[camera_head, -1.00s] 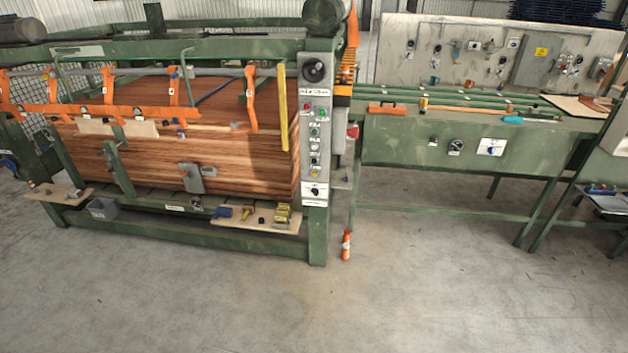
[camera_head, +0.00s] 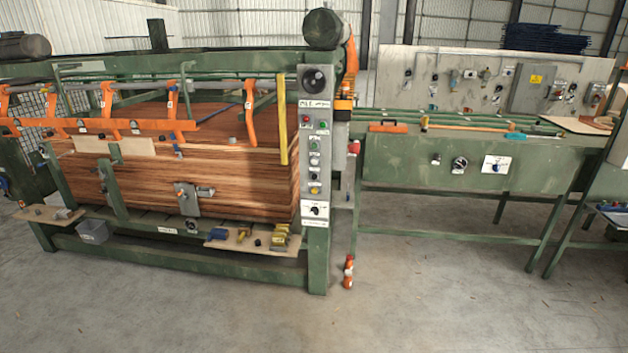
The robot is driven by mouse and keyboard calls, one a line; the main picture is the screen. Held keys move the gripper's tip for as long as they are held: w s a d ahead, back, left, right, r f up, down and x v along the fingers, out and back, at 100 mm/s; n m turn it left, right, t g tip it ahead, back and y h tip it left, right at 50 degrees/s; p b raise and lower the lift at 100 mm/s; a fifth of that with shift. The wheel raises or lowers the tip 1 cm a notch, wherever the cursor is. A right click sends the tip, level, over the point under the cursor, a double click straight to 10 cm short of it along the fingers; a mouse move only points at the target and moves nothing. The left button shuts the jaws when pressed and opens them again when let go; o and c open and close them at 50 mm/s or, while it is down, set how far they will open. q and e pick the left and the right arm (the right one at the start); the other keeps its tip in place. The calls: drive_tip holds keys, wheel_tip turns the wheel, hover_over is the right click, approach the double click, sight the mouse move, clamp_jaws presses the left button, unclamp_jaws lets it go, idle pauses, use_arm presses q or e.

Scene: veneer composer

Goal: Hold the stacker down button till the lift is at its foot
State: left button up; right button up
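The machine's control panel (camera_head: 315,145) is a grey upright strip on the green front post, with a dial at the top, a column of several small coloured buttons and a black knob on a white plate low down. The button labels are too small to read, so I cannot tell which is the stacker down button. Left of the panel, a tall stack of reddish wood veneer (camera_head: 230,170) sits inside the green frame. The lift under it is mostly hidden by the stack and the front rails. Neither of my grippers is in view.
A low front shelf (camera_head: 248,241) holds yellow and blue items. An orange bottle-like object (camera_head: 348,272) stands on the floor by the post. A green bench (camera_head: 460,180) with knobs extends right. The grey concrete floor (camera_head: 430,315) in front is clear.

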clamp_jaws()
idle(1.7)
